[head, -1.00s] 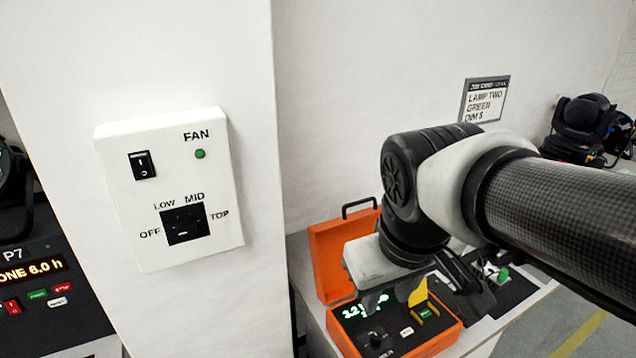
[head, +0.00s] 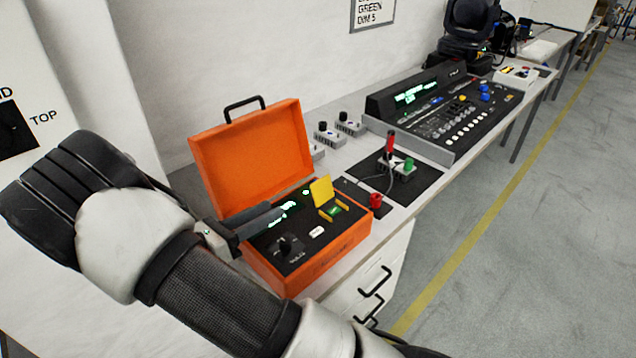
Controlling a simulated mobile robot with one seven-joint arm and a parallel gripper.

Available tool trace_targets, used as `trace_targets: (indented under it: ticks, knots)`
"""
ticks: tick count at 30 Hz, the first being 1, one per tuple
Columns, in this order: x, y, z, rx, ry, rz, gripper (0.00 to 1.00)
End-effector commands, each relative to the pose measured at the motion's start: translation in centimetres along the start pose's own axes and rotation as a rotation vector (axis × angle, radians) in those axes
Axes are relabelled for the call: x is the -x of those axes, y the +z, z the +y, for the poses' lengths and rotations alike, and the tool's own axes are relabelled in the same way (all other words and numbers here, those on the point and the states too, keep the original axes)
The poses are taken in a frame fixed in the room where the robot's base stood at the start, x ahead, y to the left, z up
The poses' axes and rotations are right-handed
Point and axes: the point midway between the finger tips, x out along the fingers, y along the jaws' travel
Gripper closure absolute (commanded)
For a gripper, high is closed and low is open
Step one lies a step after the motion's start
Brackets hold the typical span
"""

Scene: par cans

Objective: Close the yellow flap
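The yellow flap (head: 321,190) stands raised on the panel of an open orange case (head: 340,243). A green-lit button (head: 334,210) is uncovered in front of it, in a yellow frame. My gripper (head: 262,218) reaches in from the left over the panel, near the lit display. It is left of the flap and does not appear to touch it. Its fingers are dark and seen from the side, so I cannot tell whether they are apart. My arm hides the left side of the case.
The panel also has a black knob (head: 285,246) and a white button (head: 316,232). The orange lid (head: 252,155) stands open behind. A red knob (head: 375,201), a black mat with a small box (head: 398,170) and a mixing desk (head: 455,115) are to the right. The floor at right is clear.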

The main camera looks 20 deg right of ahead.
Motion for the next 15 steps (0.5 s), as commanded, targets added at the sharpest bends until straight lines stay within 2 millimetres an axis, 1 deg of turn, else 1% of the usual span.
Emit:
trace_targets:
  ticks: [1,4,7,11,15]
  knots:
    - [0.3,-0.5,0.6,0.023,0.012,-0.029,0.67]
    - [0.3,-0.5,1.0,0.042,0.024,-0.055,0.67]
    - [-0.7,-0.5,1.1,0.043,0.023,-0.056,0.67]
    - [-2.9,-0.4,1.0,0.042,0.020,-0.053,0.67]
    - [-6.0,-0.3,1.0,0.041,0.019,-0.052,0.67]
